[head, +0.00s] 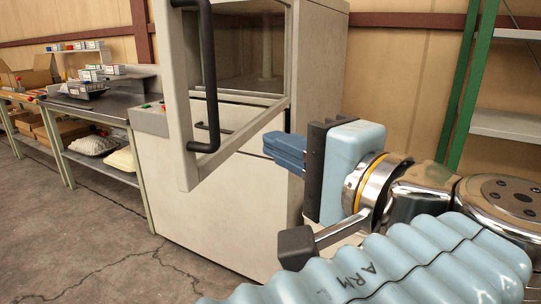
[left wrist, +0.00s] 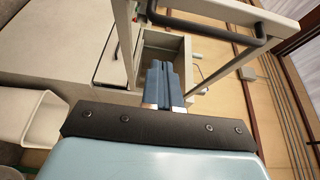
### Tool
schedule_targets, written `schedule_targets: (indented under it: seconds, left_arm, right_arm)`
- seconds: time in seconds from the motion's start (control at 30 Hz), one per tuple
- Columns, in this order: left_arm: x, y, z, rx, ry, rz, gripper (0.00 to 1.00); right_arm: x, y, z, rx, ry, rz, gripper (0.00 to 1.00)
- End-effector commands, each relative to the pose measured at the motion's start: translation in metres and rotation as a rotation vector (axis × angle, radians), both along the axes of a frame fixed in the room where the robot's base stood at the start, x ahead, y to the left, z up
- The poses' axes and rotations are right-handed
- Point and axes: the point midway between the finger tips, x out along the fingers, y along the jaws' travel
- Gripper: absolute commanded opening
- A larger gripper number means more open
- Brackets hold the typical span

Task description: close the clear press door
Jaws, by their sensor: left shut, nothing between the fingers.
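The press (head: 215,200) is a large beige cabinet with a dark, see-through chamber. Its clear door (head: 181,100) stands open, its pale frame swung out toward me on the left. A long black handle (head: 210,80) runs down the door frame. In the left wrist view the door frame and handle (left wrist: 205,28) show beyond the fingertips. My left gripper (head: 270,150) has blue fingers held together and empty, in front of the press's right side. It appears apart from the door. Its shut fingers also show in the left wrist view (left wrist: 164,68). My right gripper is not in view.
A grey workbench (head: 100,105) with a scale (head: 85,88) and small boxes stands left of the press. Bags (head: 92,145) lie on its lower shelf. A green-framed shelf (head: 462,90) stands at the right. The cracked floor at the front left is clear.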

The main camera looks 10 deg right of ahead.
Motion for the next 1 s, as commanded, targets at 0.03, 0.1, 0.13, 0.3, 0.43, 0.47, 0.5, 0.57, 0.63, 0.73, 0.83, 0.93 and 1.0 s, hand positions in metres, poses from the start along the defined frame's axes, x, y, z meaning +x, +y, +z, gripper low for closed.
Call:
schedule_targets:
  seconds: [0.03, 0.1, 0.13, 0.3, 0.43, 0.47, 0.5, 0.57, 0.63, 0.73, 0.83, 0.93, 1.0]
  left_arm:
    - [0.010, 0.006, 0.001, -0.001, 0.001, 0.002, 0.00]
    - [0.021, 0.013, 0.001, -0.001, 0.001, 0.002, 0.00]
    - [0.023, 0.018, 0.000, -0.001, 0.000, 0.001, 0.00]
    - [0.028, 0.040, 0.000, 0.000, 0.000, -0.001, 0.00]
    - [0.030, 0.048, 0.000, -0.001, 0.001, -0.001, 0.00]
    - [0.030, 0.049, -0.001, -0.001, 0.001, -0.001, 0.00]
    - [0.030, 0.050, -0.001, 0.001, 0.001, -0.001, 0.00]
    - [0.030, 0.050, -0.001, 0.001, 0.001, -0.001, 0.00]
    - [0.030, 0.050, -0.001, 0.001, 0.001, -0.001, 0.00]
    - [0.030, 0.050, -0.001, 0.001, 0.001, -0.001, 0.00]
    - [0.030, 0.051, -0.001, 0.000, 0.000, -0.002, 0.00]
    - [0.031, 0.053, -0.001, -0.001, 0.001, -0.007, 0.00]
    - [0.032, 0.058, -0.002, -0.001, 0.000, -0.018, 0.00]
  right_arm:
    - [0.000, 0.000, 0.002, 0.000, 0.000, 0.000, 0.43]
    - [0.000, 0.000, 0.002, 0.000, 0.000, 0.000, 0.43]
    - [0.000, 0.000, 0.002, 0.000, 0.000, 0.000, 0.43]
    - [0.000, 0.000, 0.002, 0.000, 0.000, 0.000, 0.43]
    - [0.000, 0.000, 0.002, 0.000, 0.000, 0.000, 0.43]
    - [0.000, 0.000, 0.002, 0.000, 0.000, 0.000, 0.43]
    - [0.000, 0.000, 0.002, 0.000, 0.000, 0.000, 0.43]
    - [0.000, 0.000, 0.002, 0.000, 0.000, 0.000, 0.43]
    - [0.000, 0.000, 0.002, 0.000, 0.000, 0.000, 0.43]
    - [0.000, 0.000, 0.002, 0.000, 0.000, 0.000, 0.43]
    - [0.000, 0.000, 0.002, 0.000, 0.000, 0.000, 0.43]
    - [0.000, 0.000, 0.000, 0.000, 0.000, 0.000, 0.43]
    - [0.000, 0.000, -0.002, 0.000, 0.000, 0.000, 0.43]
